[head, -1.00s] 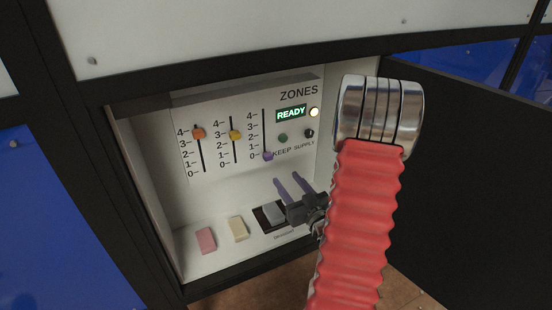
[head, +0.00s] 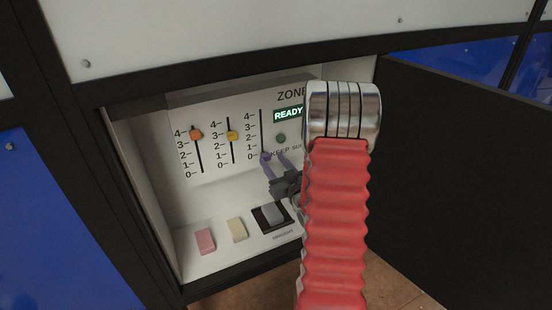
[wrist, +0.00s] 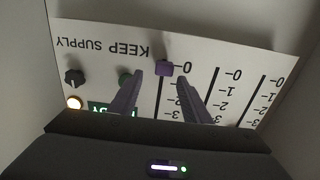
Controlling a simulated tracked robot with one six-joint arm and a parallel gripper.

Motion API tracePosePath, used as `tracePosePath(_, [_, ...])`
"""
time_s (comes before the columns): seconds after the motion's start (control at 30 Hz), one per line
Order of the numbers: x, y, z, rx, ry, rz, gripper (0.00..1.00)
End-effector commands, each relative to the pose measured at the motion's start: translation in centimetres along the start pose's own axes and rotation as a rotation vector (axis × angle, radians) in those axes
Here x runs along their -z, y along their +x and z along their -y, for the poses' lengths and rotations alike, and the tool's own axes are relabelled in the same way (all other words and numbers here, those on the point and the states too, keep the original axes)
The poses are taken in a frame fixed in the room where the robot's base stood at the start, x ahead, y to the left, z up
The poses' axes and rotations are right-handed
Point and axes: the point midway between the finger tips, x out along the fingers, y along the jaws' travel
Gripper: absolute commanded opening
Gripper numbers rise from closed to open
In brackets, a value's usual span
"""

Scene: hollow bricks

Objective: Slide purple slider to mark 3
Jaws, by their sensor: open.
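The purple slider (wrist: 164,68) sits at the 0 end of its track, the rightmost of three on the white panel. In the head view the slider (head: 266,157) is partly covered by my gripper's left finger. My gripper (head: 275,155) is open, with its two purple fingers pointing at the panel. In the wrist view, upside down, my gripper (wrist: 160,75) has its fingertips on either side of the slider, nearer the slider on the right. I cannot tell whether a finger touches it. The scale is marked 0 to 4.
An orange slider (head: 196,135) and a yellow slider (head: 232,136) stand on the tracks to the left. A green READY display (head: 288,114), a green button (wrist: 125,79) and a black knob (wrist: 75,77) are close by. Pink (head: 205,241) and cream (head: 237,230) blocks lie below. Cabinet walls enclose the panel.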

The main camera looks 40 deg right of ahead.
Motion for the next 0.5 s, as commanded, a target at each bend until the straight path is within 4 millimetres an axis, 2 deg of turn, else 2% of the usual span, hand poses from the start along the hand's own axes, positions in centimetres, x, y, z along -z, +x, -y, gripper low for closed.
tracePosePath(0.1, [0.0, 1.7, 0.5, 0.003, -0.004, 0.001, 0.44])
tracePosePath(0.2, [0.0, 2.5, 0.4, 0.002, -0.003, 0.0, 0.44])
tracePosePath(0.5, [0.0, 2.9, 0.2, 0.0, -0.002, 0.0, 0.44])
